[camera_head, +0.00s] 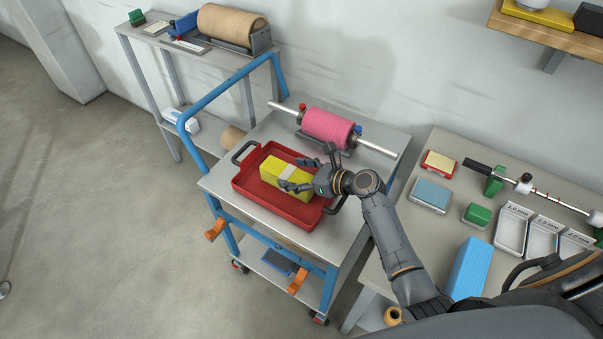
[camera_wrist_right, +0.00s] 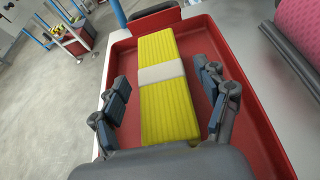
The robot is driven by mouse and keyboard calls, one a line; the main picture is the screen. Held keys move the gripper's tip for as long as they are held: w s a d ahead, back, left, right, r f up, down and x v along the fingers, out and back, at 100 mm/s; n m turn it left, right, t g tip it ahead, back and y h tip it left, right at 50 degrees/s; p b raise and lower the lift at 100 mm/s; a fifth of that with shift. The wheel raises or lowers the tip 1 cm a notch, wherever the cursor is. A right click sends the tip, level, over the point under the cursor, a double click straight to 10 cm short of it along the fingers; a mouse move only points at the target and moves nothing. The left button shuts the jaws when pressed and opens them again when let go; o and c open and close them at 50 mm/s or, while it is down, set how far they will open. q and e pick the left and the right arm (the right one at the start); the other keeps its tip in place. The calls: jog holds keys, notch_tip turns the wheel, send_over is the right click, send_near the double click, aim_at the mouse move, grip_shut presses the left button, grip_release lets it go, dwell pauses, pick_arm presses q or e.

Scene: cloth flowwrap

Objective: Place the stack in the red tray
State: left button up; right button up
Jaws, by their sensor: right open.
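The stack (camera_head: 288,176) is a yellow folded cloth bundle with a pale band around its middle. It lies in the red tray (camera_head: 252,190) on the trolley top. In the right wrist view the stack (camera_wrist_right: 158,110) runs lengthwise between the fingers, with visible gaps to both sides, inside the red tray (camera_wrist_right: 262,120). My right gripper (camera_head: 306,174) is open over the right end of the stack; it also shows in the right wrist view (camera_wrist_right: 165,105). My left gripper is not in view.
The blue-framed trolley (camera_head: 338,225) also carries a pink roll (camera_head: 327,126) on a rod behind the tray. A bench at the right holds a blue block (camera_head: 467,268), a green block (camera_head: 477,215) and metal trays (camera_head: 542,238). Open floor lies left.

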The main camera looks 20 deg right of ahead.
jog(key=shift+s+d+r, duration=0.15)
jog(key=shift+s+d, duration=0.05)
jog(key=shift+s, duration=0.05)
jog(key=v, duration=1.1)
jog(key=shift+s+r, duration=0.1)
jog(key=shift+r, duration=0.15)
jog(key=shift+f, duration=0.1)
